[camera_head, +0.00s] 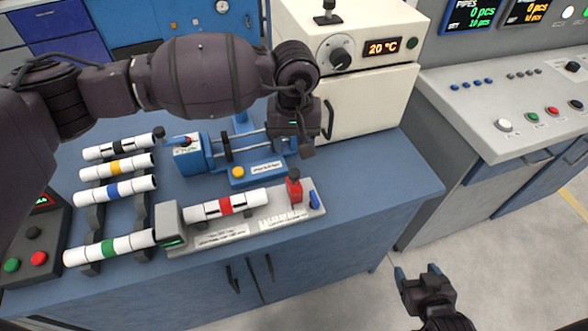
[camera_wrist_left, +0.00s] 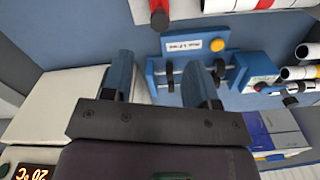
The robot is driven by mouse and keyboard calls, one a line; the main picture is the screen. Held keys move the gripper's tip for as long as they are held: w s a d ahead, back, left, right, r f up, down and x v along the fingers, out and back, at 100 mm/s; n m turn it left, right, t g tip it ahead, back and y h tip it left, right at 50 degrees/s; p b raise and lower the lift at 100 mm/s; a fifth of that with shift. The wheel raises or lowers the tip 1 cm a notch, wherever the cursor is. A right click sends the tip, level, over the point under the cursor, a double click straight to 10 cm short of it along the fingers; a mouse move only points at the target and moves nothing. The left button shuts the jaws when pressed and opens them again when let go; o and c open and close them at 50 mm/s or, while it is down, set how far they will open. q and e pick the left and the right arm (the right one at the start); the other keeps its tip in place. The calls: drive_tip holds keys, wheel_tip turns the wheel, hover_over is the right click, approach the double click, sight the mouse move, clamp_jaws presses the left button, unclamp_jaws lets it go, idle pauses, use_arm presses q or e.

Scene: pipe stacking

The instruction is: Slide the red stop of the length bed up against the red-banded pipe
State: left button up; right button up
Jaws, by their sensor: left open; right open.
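The length bed (camera_head: 215,240) lies along the bench's front. The white red-banded pipe (camera_head: 226,205) rests on it, its left end at the grey end block. The red stop (camera_head: 294,189) stands upright right of the pipe, with a small gap between them. In the left wrist view the stop (camera_wrist_left: 158,14) and part of the pipe (camera_wrist_left: 262,5) show at the top edge. My left gripper (camera_head: 301,143) is open and empty, above and behind the stop; its fingers (camera_wrist_left: 162,78) are apart in the wrist view. My right gripper (camera_head: 420,275) is open and empty, right of the bench.
A blue fixture (camera_head: 192,158) with a yellow button stands behind the bed. A cream oven (camera_head: 355,95) stands behind it to the right. Several banded pipes (camera_head: 115,189) lie on a rack at left. A button box (camera_head: 35,235) is at far left. The bench right of the bed is clear.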

sight(294, 172)
use_arm(q)
wheel_tip(294, 172, down, 11)
drive_tip(key=shift+r, duration=0.15)
idle(0.4)
drive_tip(key=c, duration=0.9)
drive_tip(key=a, duration=0.2)
drive_tip(key=s+a, duration=0.1)
drive_tip(key=a, duration=0.1)
drive_tip(key=s+a, duration=0.1)
drive_tip(key=a, duration=0.1)
drive_tip(key=shift+s+a+p, duration=0.15)
drive_tip(key=shift+a+p, duration=0.15)
drive_tip(key=shift+a, duration=0.1)
drive_tip(key=shift+c, duration=0.2)
drive_tip(key=shift+a, duration=0.25)
drive_tip(key=shift+o, duration=0.8)
drive_tip(key=shift+s+a, duration=0.1)
drive_tip(key=shift+a, duration=0.1)
drive_tip(key=o, duration=0.5)
drive_tip(key=shift+o, duration=1.4)
drive_tip(key=shift+s+a, duration=0.15)
drive_tip(key=shift+a, duration=0.15)
drive_tip(key=shift+d, duration=0.15)
